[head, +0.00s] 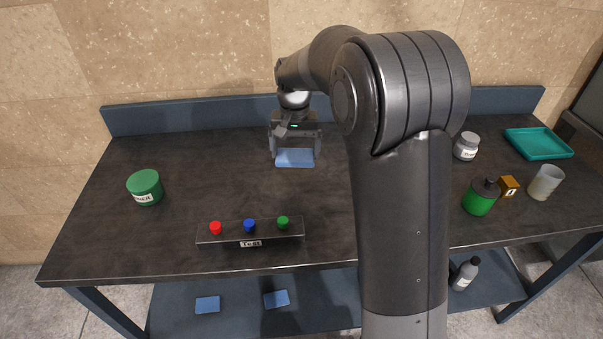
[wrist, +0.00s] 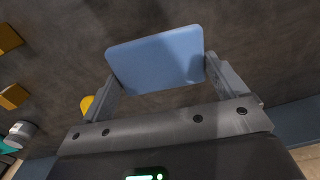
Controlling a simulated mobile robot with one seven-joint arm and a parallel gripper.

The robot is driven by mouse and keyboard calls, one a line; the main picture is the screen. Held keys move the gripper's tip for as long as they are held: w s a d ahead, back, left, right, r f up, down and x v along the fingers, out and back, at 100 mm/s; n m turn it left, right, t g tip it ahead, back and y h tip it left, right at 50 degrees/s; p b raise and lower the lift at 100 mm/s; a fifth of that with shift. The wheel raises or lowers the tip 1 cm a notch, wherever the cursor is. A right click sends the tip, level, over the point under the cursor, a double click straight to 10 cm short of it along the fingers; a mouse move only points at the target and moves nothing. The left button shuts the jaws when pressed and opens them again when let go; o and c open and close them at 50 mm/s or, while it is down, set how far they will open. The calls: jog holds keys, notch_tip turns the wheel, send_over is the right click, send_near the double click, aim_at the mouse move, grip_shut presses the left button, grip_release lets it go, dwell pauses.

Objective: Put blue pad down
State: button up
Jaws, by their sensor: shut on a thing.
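A blue pad (head: 295,158) is between the fingers of my gripper (head: 296,146) over the back middle of the dark table. In the wrist view the pad (wrist: 156,60) fills the space between the two fingers of my gripper (wrist: 160,76), which are shut on its side edges. The pad looks close to the table top, but I cannot tell whether it touches it.
The dark table (head: 170,235) has free room around the pad. A button panel (head: 227,237) and a green jar (head: 145,187) stand to the left and front. A green bottle (head: 481,197), a cup (head: 545,183) and a teal tray (head: 538,143) are right. Two blue pads (head: 207,304) (head: 277,299) lie on the lower shelf.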

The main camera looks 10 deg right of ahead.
jog(key=s+d+n, duration=0.1)
jog(key=s+d, duration=0.1)
jog(key=d, duration=0.7)
jog(key=s+d, duration=0.2)
jog(key=d, duration=0.6)
send_over(321, 181)
jog(key=shift+n, duration=0.3)
notch_tip(321, 181, down, 7)
jog(key=shift+s+r, duration=0.1)
jog(key=shift+f, duration=2.05)
jog(key=o, duration=0.7)
jog(key=shift+f, duration=0.15)
